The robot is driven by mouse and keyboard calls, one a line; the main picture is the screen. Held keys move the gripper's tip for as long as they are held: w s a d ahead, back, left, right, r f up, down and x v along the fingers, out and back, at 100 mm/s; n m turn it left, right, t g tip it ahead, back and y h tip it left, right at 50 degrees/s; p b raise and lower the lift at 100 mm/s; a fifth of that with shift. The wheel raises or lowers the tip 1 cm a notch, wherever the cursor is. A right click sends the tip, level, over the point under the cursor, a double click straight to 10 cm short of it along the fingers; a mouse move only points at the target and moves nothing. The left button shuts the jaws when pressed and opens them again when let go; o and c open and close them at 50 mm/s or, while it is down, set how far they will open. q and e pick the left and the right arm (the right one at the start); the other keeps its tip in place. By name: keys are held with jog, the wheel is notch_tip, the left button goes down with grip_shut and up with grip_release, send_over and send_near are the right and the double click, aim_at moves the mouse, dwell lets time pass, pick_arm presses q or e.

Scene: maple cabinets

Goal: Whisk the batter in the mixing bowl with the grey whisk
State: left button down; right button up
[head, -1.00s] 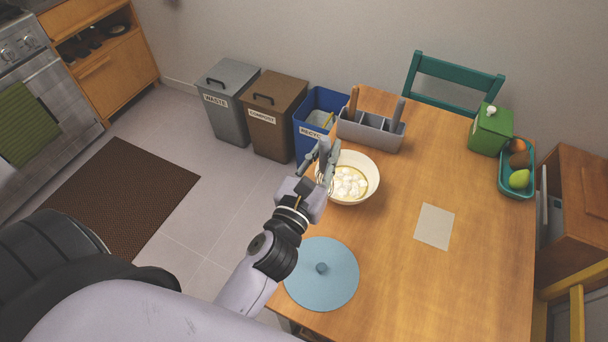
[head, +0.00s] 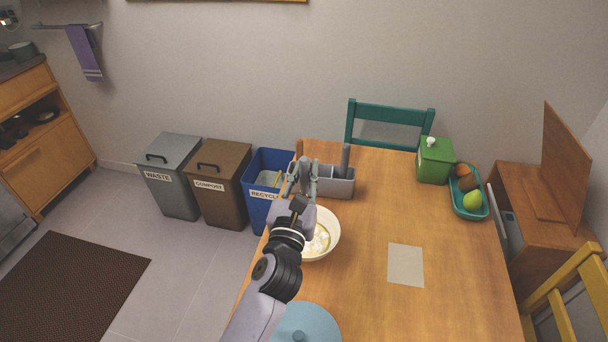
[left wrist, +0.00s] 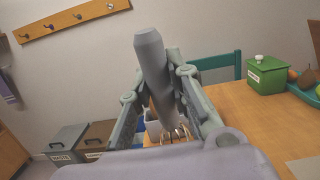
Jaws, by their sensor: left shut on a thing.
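My left gripper (head: 303,178) is shut on the grey whisk (left wrist: 152,65). In the left wrist view the thick grey handle stands tilted between the fingers, with wire loops (left wrist: 178,135) below. In the head view the gripper is over the far left side of the cream mixing bowl (head: 334,240), in front of the grey utensil caddy. Pale batter (head: 320,240) with white and yellow patches shows in the bowl. My arm covers the bowl's left part, and I cannot tell whether the wires touch the batter. My right gripper is out of view.
The grey caddy (head: 338,186) holds upright utensils just behind the bowl. A blue round lid (head: 318,325) lies nearer on the table. A grey-beige mat (head: 406,265), green canister (head: 435,162) and fruit tray (head: 484,211) are to the right. Bins stand left of the table.

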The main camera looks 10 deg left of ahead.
pick_arm(q)
notch_tip(320, 180, down, 3)
jog(key=shift+r+b, duration=0.15)
jog(key=shift+b, duration=1)
notch_tip(320, 180, down, 7)
jog(key=b, duration=0.5)
jog(key=shift+r, duration=0.15)
